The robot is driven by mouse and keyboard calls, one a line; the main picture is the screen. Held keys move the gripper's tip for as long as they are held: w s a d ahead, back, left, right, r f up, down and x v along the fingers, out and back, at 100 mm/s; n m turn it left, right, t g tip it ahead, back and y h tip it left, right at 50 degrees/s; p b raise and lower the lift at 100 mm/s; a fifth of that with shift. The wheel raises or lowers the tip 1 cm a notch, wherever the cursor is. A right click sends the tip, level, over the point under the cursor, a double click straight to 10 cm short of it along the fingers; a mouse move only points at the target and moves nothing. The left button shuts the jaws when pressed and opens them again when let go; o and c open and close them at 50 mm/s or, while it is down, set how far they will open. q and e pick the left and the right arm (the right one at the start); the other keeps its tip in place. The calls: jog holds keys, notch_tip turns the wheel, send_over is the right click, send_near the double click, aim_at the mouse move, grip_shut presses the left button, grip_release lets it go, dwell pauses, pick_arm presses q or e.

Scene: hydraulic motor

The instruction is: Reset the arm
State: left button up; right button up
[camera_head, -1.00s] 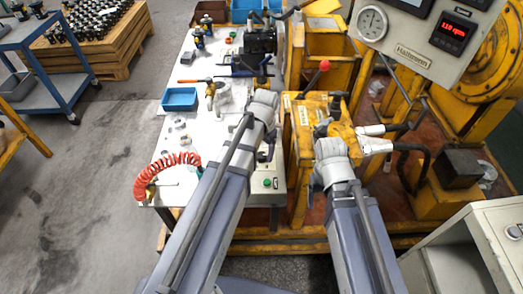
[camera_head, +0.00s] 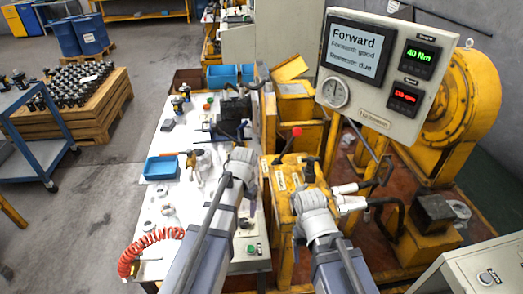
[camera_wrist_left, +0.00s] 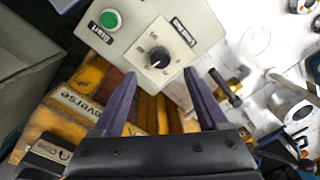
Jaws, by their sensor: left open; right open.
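My left arm (camera_head: 212,230) reaches over the front of the white bench, with its wrist near the yellow machine's edge. My left gripper (camera_wrist_left: 160,73) is open and empty in the left wrist view, its two dark purple fingers apart. Beyond the fingertips is a grey control box (camera_wrist_left: 150,38) with a green button (camera_wrist_left: 110,19) and a black knob (camera_wrist_left: 159,58). In the head view the wrist hides most of this gripper. My right arm (camera_head: 345,262) ends over the yellow hydraulic block (camera_head: 283,185); its wrist largely hides my right gripper. I see nothing held.
The screen (camera_head: 357,47) reads "Forward", "Forward: good" and "Reverse: due". A green readout (camera_head: 418,55) shows 40 Nm. A red-knobbed lever (camera_head: 296,131) stands on the machine. The bench holds a blue tray (camera_head: 161,167) and a red coiled hose (camera_head: 135,245). Open floor lies left.

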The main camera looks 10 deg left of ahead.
pick_arm(q)
jog(key=s+d, duration=1)
jog(key=s, duration=0.3)
jog(key=shift+s+n+y, duration=0.3)
jog(key=shift+s+n, duration=0.05)
jog(key=shift+n, duration=0.05)
dwell(3.9)
